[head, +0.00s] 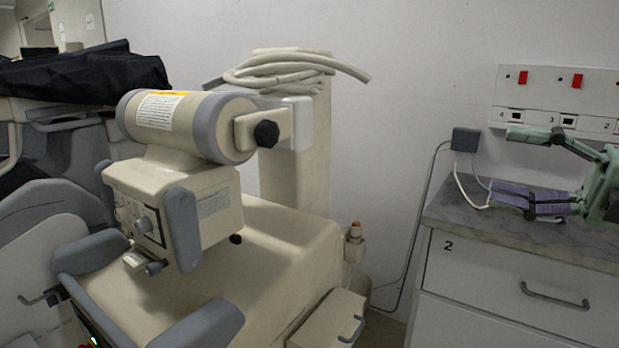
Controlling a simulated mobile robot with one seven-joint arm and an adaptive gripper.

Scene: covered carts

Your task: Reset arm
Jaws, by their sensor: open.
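My gripper (515,163) is at the right edge of the head view, pale green with black links. It is open, with one finger above the other and a wide gap between them. Nothing is held in the gap. It points left, over the grey worktop (465,207) of a white drawer unit. The lower finger overlaps a flat purple item (513,190) in the picture; whether they touch I cannot tell. The rest of my arm is cut off by the right edge.
A cream machine (285,240) with a cylindrical head (185,122) and coiled hose (285,72) fills the middle. A black cover (85,75) lies over a cart at the left. A wall panel (565,100) with red switches and a grey socket box (465,140) are behind the worktop.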

